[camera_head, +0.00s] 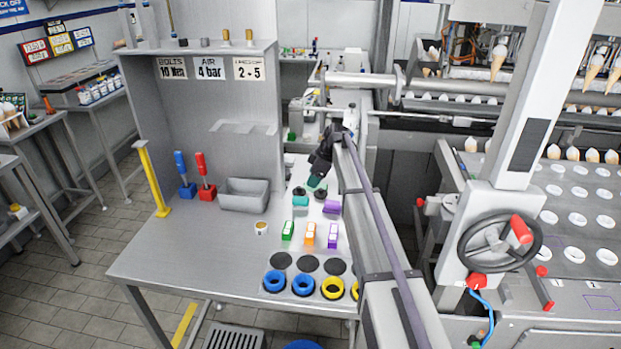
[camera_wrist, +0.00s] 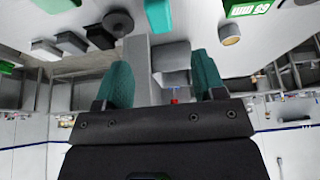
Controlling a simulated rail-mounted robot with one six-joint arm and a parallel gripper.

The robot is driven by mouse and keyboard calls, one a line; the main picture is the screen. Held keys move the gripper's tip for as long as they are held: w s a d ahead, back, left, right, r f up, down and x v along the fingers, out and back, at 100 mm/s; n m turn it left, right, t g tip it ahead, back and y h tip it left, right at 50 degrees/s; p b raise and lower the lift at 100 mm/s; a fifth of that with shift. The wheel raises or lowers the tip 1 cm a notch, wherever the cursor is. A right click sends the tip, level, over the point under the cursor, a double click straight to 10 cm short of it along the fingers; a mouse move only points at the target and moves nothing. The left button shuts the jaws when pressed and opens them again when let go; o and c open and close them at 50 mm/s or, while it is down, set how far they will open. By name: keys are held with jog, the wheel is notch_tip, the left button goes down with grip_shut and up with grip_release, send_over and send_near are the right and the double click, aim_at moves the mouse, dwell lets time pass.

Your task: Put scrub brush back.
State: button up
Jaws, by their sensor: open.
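Two long-handled tools that look like brushes stand at the back left of the work table in the head view. One is blue (camera_head: 181,164) in a blue holder (camera_head: 187,191); the other is red (camera_head: 202,168) in a red holder (camera_head: 207,192). I cannot tell which is the scrub brush, and their bristles do not show. My gripper (camera_head: 317,182) is above the table's right part, well to the right of both. In the wrist view my gripper (camera_wrist: 165,85) has its two teal fingers wide apart with nothing held between them. A small red thing (camera_wrist: 174,100) shows far beyond them.
A grey bin (camera_head: 245,195) stands right of the holders, with a small cup (camera_head: 261,227) in front. Green (camera_head: 288,230), orange (camera_head: 309,234) and purple (camera_head: 333,236) labelled blocks stand near my arm. Blue (camera_head: 274,281) and yellow (camera_head: 332,288) rings line the front. The left front tabletop is clear.

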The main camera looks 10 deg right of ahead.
jog(key=s+a+f+m+h, duration=0.1)
jog(key=s+m, duration=0.6)
jog(key=s, duration=1.4)
jog(key=s+a+m+g+h, duration=0.1)
jog(key=s+a+m+h, duration=0.2)
jog(key=s, duration=1.8)
jog(key=m, duration=0.4)
jog(key=shift+a+f+g+h, duration=0.25)
jog(key=shift+f+g+h, duration=0.05)
jog(key=shift+f, duration=0.05)
